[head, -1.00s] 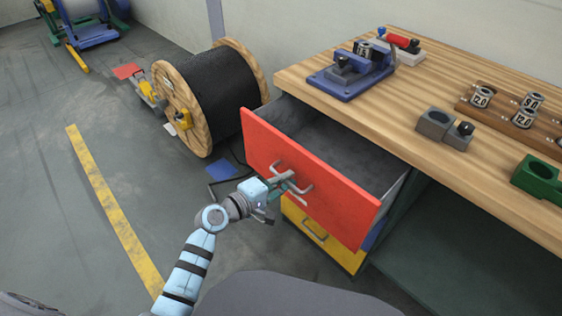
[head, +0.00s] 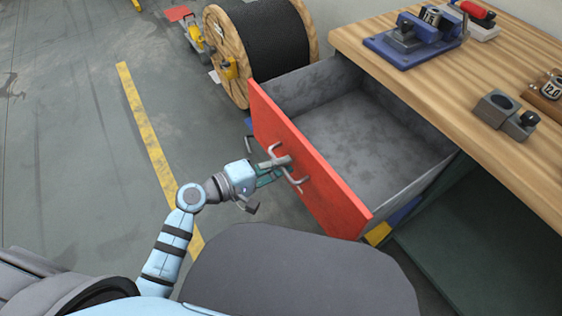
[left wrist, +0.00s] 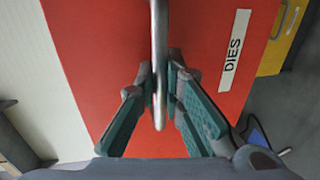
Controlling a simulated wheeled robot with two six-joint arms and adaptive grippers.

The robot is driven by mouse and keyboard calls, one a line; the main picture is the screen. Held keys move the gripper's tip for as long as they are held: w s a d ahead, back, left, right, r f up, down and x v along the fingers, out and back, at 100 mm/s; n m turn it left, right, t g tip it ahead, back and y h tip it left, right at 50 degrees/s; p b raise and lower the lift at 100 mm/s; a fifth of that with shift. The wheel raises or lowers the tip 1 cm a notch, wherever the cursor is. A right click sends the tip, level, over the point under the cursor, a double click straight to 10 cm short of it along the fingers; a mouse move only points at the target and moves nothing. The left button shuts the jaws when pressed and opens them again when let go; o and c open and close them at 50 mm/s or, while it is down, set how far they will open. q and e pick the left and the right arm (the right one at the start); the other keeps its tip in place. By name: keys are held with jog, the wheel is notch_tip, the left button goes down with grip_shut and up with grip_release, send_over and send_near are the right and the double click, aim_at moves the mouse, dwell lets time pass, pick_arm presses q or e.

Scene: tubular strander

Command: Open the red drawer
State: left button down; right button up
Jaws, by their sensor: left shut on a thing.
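The red drawer (head: 318,178) stands pulled far out of the bench, and its grey inside (head: 365,128) looks empty. Its front also fills much of the left wrist view (left wrist: 105,55), with a white label reading "DIES" (left wrist: 234,50). My left gripper (head: 276,172) is at the drawer's front, shut on the metal handle (head: 294,178). In the left wrist view the handle bar (left wrist: 159,70) runs between the two fingers of the gripper (left wrist: 160,112). My right gripper is not in view.
A cable reel (head: 262,45) stands on the floor behind the drawer. A yellow drawer (head: 378,233) shows below. The floor at left is open.

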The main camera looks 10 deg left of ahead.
pick_arm(q)
jog(key=c, duration=1.7)
grip_release()
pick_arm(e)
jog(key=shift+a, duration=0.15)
pick_arm(q)
jog(key=shift+a, duration=0.1)
jog(key=v, duration=1.2)
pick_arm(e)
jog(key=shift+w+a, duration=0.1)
